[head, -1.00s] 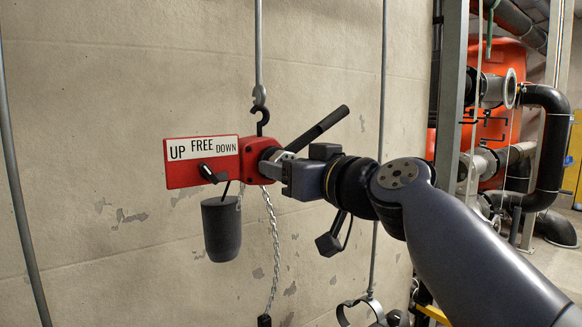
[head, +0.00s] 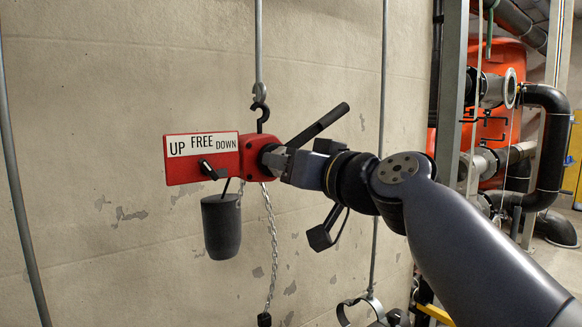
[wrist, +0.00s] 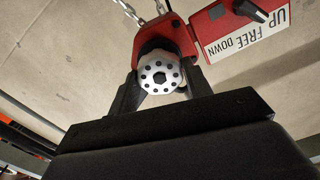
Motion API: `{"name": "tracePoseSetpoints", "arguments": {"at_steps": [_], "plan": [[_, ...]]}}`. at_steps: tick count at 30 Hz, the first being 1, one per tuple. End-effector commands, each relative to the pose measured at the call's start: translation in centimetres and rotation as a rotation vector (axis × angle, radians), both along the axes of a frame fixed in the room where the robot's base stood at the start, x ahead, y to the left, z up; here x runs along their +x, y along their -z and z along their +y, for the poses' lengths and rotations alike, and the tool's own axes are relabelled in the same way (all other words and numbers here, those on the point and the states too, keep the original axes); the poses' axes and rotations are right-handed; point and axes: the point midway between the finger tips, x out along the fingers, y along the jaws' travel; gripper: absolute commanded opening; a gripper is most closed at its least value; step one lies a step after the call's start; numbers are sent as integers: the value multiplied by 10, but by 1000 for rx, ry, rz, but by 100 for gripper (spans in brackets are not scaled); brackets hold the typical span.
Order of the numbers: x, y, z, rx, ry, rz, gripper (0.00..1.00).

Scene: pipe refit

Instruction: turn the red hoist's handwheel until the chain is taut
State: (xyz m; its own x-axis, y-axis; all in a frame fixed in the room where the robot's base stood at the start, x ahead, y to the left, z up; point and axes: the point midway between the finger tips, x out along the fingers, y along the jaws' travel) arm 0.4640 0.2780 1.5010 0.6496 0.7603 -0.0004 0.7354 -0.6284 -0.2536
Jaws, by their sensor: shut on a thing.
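The red hoist (head: 256,158) hangs from a dark hook on a grey rod, in front of the wall. Its plate reads UP, FREE, DOWN and carries a black selector lever (head: 210,171). A chain (head: 271,235) hangs below the hoist, with a dark end piece at the bottom. The handwheel (wrist: 160,74) is a pale knob with dark holes, seen face-on in the wrist view. My gripper (head: 278,161) is shut on the handwheel, one finger on each side of it. In the head view the gripper hides most of the handwheel.
A dark cylindrical chain bag (head: 221,226) hangs under the hoist. A black lever handle (head: 320,124) rises to the right above my gripper. A ring clamp (head: 360,309) hangs low at a rod. Pipes and a red tank (head: 505,70) stand at the right.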

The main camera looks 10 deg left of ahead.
Motion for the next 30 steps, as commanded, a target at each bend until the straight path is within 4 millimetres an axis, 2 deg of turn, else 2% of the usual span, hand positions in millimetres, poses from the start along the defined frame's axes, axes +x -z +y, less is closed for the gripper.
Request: {"name": "tracePoseSetpoints", "arguments": {"at_steps": [18,30], "plan": [[0,0,0,372,0,436,24],[1,0,0,542,0,635,24]]}}
